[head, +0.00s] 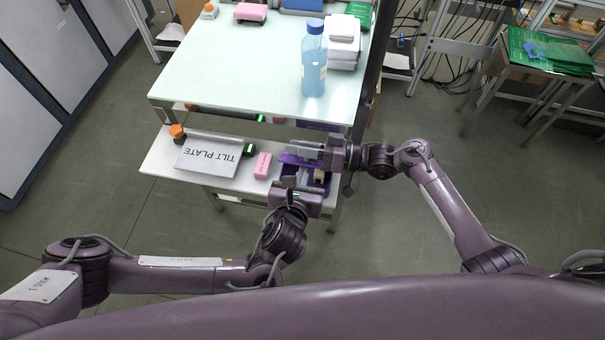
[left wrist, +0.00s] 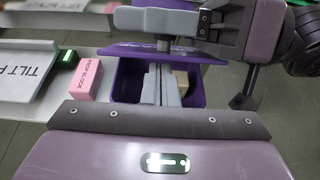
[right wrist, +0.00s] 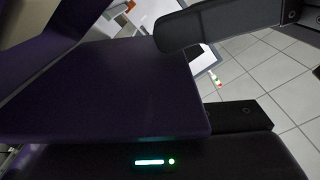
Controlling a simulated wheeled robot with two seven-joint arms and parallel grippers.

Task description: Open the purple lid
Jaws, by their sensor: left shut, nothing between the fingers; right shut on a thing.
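The purple lid (head: 288,159) is tilted up over the purple box (head: 326,187) on the lower shelf. In the left wrist view the lid (left wrist: 120,50) stands at the far side of the open box (left wrist: 128,80), with a tan block (left wrist: 181,84) inside. My right gripper (head: 306,151) is shut on the lid, which fills much of the right wrist view (right wrist: 110,85). My left gripper (head: 289,183) is shut and empty; in the left wrist view its fingers (left wrist: 160,80) are over the box opening. Whether they touch the box is unclear.
Left of the box are a pink block (head: 262,165) and a grey tilt plate (head: 208,157). The upper shelf (head: 220,75) overhangs behind, carrying a blue bottle (head: 314,65). A dark post (head: 372,70) stands at the right.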

